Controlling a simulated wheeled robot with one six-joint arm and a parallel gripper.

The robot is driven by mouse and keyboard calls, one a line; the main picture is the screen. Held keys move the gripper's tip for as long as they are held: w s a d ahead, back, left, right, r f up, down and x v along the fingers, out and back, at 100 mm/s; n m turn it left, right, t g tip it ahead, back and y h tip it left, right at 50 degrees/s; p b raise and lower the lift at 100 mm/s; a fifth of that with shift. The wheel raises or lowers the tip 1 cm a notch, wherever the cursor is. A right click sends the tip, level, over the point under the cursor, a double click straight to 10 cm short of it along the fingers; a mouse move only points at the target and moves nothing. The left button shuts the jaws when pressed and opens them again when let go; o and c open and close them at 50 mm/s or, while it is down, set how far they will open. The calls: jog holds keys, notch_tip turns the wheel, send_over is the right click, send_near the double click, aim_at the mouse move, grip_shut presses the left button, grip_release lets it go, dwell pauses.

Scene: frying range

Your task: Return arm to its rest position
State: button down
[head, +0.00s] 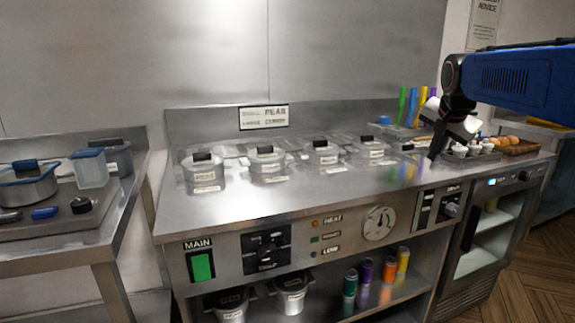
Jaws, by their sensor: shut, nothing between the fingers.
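My arm reaches in from the right edge of the head view, with a blue link and a black wrist. My gripper (435,153) points down above the right part of the steel counter (330,197). It is shut and holds nothing. The fingertips are small and dark in this view, and they hide a little of the counter's back right. I cannot tell exactly how far above the counter they are.
Several lidded steel pots (267,163) line the counter's back. Upright coloured utensils (412,106) and a tray of brown food (511,146) are near my gripper. A side table (95,235) with pans is at left. The counter's front strip is clear.

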jog(key=s+a+f+n, duration=0.3)
jog(key=s+f, duration=0.5)
jog(key=s, duration=0.3)
jog(key=s+a+f+n+g+y, duration=0.1)
jog(key=s+a+f+n, duration=0.3)
jog(key=s+f, duration=0.4)
jog(key=s+a+f+n+g+y, duration=0.1)
jog(key=s+a+f+n, duration=0.2)
jog(key=s+f, duration=0.5)
jog(key=s+a, duration=0.1)
jog(key=s, duration=0.6)
jog(key=shift+s+a+f+n, duration=0.15)
jog(key=shift+s+f+n, duration=0.15)
jog(key=shift+f+n, duration=0.1)
